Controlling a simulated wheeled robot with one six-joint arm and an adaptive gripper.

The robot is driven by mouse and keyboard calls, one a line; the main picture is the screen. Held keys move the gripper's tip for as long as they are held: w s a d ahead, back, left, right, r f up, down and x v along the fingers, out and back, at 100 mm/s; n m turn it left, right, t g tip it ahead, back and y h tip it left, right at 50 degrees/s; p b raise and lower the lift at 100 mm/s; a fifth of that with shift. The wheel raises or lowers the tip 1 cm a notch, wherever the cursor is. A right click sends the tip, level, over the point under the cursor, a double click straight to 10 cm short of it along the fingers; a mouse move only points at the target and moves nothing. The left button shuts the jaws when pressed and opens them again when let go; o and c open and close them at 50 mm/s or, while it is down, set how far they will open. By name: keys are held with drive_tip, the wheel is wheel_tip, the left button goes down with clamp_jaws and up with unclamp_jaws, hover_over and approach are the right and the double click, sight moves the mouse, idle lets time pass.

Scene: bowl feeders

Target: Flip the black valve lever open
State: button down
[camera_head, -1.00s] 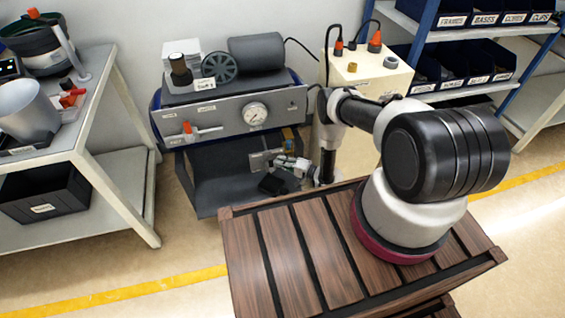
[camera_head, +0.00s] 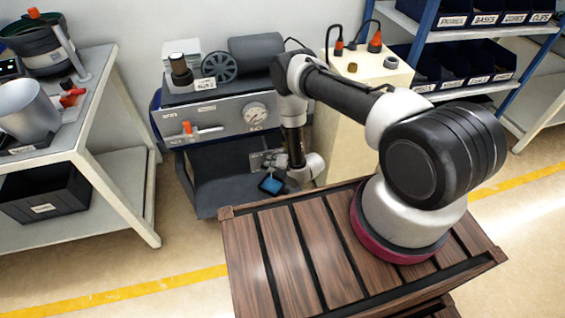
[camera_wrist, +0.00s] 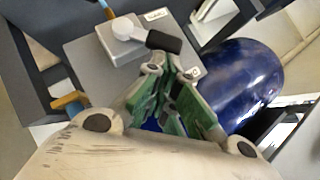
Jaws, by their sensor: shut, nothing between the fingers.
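The black valve lever (camera_wrist: 164,41) shows in the wrist view as a short black grip on a pale round hub (camera_wrist: 127,28), above a grey block. It points right from the hub. My gripper (camera_wrist: 172,72), with green inner faces, is shut and empty. Its fingertips lie just below the lever in the picture; I cannot tell whether they touch it. In the head view the wrist end of my arm is low in front of the machine's dark lower bay, and the black lever cannot be made out there.
A dark blue rounded tank (camera_wrist: 240,85) lies close to the right of my gripper. A brass fitting (camera_wrist: 70,102) is at left. The machine's front panel (camera_head: 225,120) carries a gauge (camera_head: 254,112) and an orange-tipped lever (camera_head: 188,128). A cream cabinet (camera_head: 350,120) stands right of it.

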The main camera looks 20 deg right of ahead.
sight(263, 164)
drive_tip(key=a+h, duration=0.1)
drive_tip(key=a+n+h, duration=0.1)
drive_tip(key=shift+a+f+n+g+h, duration=0.2)
drive_tip(key=shift+a+n+g+h, duration=0.1)
drive_tip(key=shift+h, duration=0.1)
drive_tip(key=shift+a+f+n+h, duration=0.35)
drive_tip(key=shift+a+n+h, duration=0.15)
drive_tip(key=shift+h, duration=0.4)
drive_tip(key=shift+d, duration=0.15)
drive_tip(key=shift+r, duration=0.1)
drive_tip(key=shift+r, duration=0.7)
